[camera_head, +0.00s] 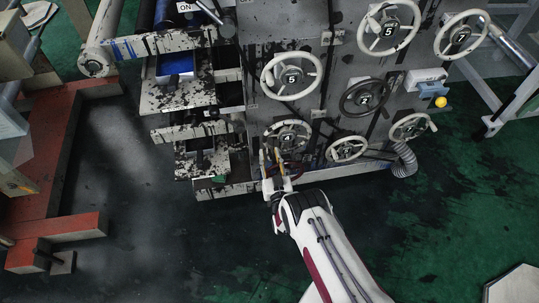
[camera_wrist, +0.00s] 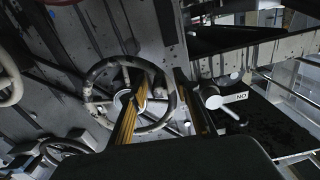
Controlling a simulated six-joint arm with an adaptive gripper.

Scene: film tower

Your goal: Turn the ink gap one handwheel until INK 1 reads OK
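Several handwheels stand on the grey machine panel; I cannot tell which is the ink gap one wheel by its label. The nearest to my gripper is a pale handwheel with a dark hub marked 4 (camera_head: 304,131), low on the panel. It also shows in the wrist view as a worn ring (camera_wrist: 101,116). My gripper (camera_head: 271,153) is at its lower left. Its two yellowish fingers (camera_wrist: 162,80) are apart, one across the hub and one beyond the right rim in the wrist view. I cannot tell whether they touch it. No INK 1 reading is legible.
A dark handwheel (camera_head: 346,97) and a pale handwheel (camera_head: 267,76) are above; another pale handwheel (camera_head: 347,159) is close at right. A white lever (camera_wrist: 213,102) beside an ON label is right of the fingers in the wrist view. Open green floor (camera_head: 450,225) lies at right.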

